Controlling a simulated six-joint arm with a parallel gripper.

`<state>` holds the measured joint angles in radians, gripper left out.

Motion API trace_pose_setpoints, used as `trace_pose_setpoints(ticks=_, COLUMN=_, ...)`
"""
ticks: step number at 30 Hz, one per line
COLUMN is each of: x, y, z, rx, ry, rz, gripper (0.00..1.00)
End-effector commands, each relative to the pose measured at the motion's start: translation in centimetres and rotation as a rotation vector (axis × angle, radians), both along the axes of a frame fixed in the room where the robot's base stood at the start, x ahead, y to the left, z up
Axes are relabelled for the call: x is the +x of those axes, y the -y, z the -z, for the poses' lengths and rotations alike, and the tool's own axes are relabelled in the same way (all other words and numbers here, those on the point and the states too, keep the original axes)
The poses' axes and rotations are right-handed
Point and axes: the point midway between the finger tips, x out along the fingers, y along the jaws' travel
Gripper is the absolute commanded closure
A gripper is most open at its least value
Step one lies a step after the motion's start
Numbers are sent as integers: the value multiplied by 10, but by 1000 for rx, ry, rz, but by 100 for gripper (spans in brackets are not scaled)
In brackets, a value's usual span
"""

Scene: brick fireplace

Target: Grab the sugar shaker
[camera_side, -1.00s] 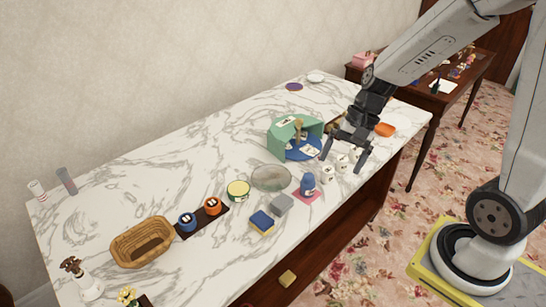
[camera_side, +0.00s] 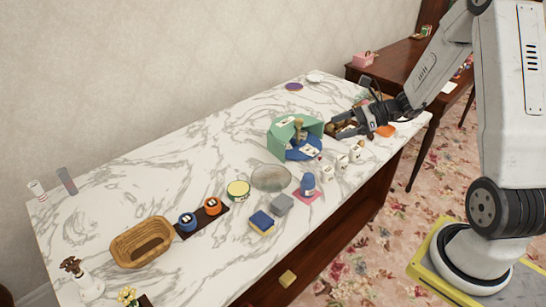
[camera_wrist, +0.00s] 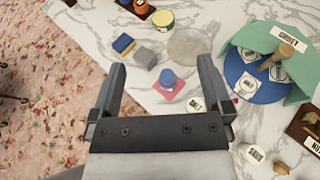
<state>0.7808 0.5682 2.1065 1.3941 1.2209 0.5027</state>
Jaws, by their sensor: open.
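Small white pieces with dark labels stand in a row near the counter's right edge in the side view, one of them (camera_side: 342,161) in the middle; in the wrist view two labelled white pieces show, one (camera_wrist: 195,103) between my fingers' span and one (camera_wrist: 254,154) at lower right. A blue-topped container (camera_side: 308,184) stands on a pink mat; it also shows in the wrist view (camera_wrist: 168,77). I cannot tell for sure which one is the sugar shaker. My gripper (camera_side: 338,124) is open and empty, above the counter's right end; its fingers (camera_wrist: 161,78) span the view of the blue-topped container, apart from it.
A green stand (camera_side: 284,132) with a round blue base (camera_side: 296,154) holds small items behind the white pieces. A grey block (camera_side: 282,204), a blue-and-yellow sponge (camera_side: 262,222), a translucent disc (camera_side: 271,178) and a basket (camera_side: 141,242) lie leftward.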

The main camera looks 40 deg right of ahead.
Motion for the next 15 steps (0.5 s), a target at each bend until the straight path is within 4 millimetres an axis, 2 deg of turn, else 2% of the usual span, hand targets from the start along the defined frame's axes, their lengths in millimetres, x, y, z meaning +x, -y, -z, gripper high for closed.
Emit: trace_pose_setpoints(ticks=15, x=-1, y=-2, z=124, rx=1, ry=-5, rz=-3, gripper=0)
